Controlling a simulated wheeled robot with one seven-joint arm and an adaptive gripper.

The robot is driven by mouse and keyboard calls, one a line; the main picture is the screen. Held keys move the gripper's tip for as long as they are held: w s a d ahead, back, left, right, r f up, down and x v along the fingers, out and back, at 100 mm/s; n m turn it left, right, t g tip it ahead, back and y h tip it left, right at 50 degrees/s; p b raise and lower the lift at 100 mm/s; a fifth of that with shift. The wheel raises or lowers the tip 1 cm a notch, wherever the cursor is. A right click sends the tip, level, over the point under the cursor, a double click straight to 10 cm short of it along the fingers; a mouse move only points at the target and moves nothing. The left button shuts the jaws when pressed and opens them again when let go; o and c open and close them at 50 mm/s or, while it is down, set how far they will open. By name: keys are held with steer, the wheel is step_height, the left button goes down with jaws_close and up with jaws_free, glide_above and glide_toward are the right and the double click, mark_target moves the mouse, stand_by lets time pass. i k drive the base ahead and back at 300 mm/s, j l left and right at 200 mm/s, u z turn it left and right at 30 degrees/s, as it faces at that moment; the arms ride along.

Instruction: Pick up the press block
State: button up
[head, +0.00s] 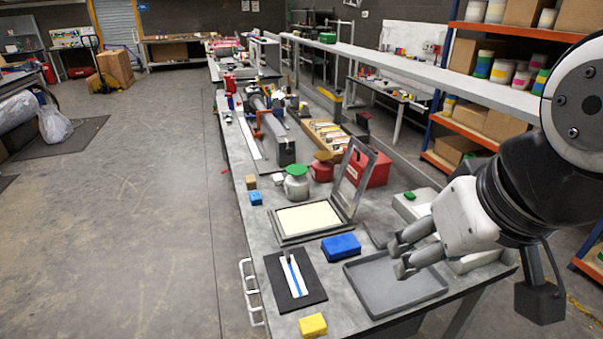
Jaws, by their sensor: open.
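No block is marked as the press block, so I cannot tell which one it is. A large blue block (341,246) lies on the grey workbench (352,300), behind and left of a grey tray. A yellow block (312,325) lies at the near edge. A small blue block (256,198) and a small tan block (251,182) sit farther back on the left edge. My gripper (398,259) is open and empty, pointing left above the tray. It is right of the large blue block and apart from it.
The shallow grey tray (375,297) is empty. A black mat (312,273) holds a white-and-blue strip. A hinged frame (353,182) stands open over a pale screen (309,216). A red box (374,170) and a green-lidded jar (297,187) stand behind. A long shelf (440,88) runs along the right.

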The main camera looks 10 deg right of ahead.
mark_target(338, 247)
steer(key=i+l, duration=0.2)
steer(key=l, duration=0.2)
steer(key=i+l, duration=0.2)
steer(key=l, duration=0.25)
steer(key=i+l+z, duration=0.1)
steer(key=l, duration=0.3)
steer(key=i, duration=0.1)
